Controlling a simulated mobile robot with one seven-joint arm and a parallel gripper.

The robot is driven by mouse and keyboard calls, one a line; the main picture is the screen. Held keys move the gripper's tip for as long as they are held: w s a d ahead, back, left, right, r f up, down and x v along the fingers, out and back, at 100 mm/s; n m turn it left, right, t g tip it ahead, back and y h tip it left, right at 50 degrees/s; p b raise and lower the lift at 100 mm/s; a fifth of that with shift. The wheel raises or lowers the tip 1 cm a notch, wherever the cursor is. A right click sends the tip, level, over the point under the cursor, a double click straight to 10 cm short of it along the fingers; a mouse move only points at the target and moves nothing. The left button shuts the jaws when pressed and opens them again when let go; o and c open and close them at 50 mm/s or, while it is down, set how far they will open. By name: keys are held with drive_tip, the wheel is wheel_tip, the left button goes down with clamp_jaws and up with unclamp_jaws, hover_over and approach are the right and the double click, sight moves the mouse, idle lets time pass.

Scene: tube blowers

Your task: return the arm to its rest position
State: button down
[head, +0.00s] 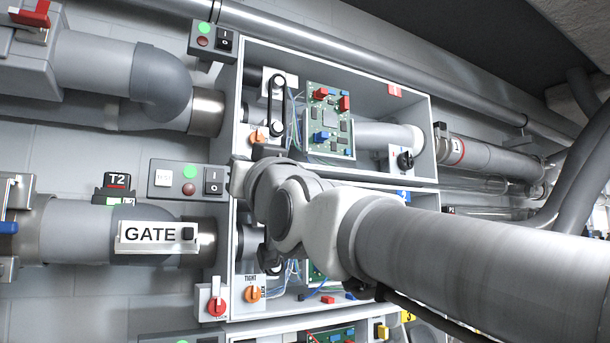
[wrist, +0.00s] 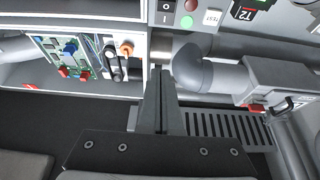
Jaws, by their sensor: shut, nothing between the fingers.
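My gripper (wrist: 160,72) shows in the wrist view with its two dark fingers together and nothing between them. The fingers point toward the wall of pipes and cabinets, which appears upside down there. In the head view my arm reaches in from the lower right, across the front of the open cabinets (head: 433,128). Its wrist end is near the left edge of the cabinets, beside a switch panel (head: 163,191). The fingers cannot be made out in the head view. The arm hides part of the lower cabinet.
A circuit board (head: 330,122) and an orange knob (head: 257,138) sit in the upper cabinet. A grey pipe elbow (head: 160,82) and a GATE label (head: 150,235) are at left. A red knob (head: 217,307) is below. In the wrist view, a slotted grille (wrist: 228,127) lies right of the fingers.

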idle(0.4)
drive_tip(key=d+f+m+g+h, duration=0.15)
drive_tip(key=d+f, duration=0.25)
drive_tip(key=f, duration=0.4)
drive_tip(key=s+d+f+g+h, duration=0.1)
drive_tip(key=d+f+g+h, duration=0.15)
drive_tip(key=d+f, duration=0.4)
drive_tip(key=d+f+m+g+h, duration=0.1)
drive_tip(key=d+f+h, duration=0.2)
drive_tip(key=f, duration=0.7)
drive_tip(key=s+d+f+m+g+h, duration=0.2)
drive_tip(key=s+d+f+g, duration=0.2)
drive_tip(key=f, duration=0.8)
drive_tip(key=s+d+f+m+g+h, duration=0.1)
drive_tip(key=s+d+f+g+h, duration=0.1)
drive_tip(key=s+d+f+g, duration=0.2)
drive_tip(key=s+d+f, duration=0.3)
drive_tip(key=s+f, duration=0.5)
drive_tip(key=s, duration=0.1)
drive_tip(key=shift+d+f+m+g+h, duration=0.2)
drive_tip(key=shift+d+m+g+h, duration=0.1)
drive_tip(key=shift+d+m+g, duration=0.1)
drive_tip(key=shift+w+a, duration=0.1)
drive_tip(key=shift+a, duration=0.05)
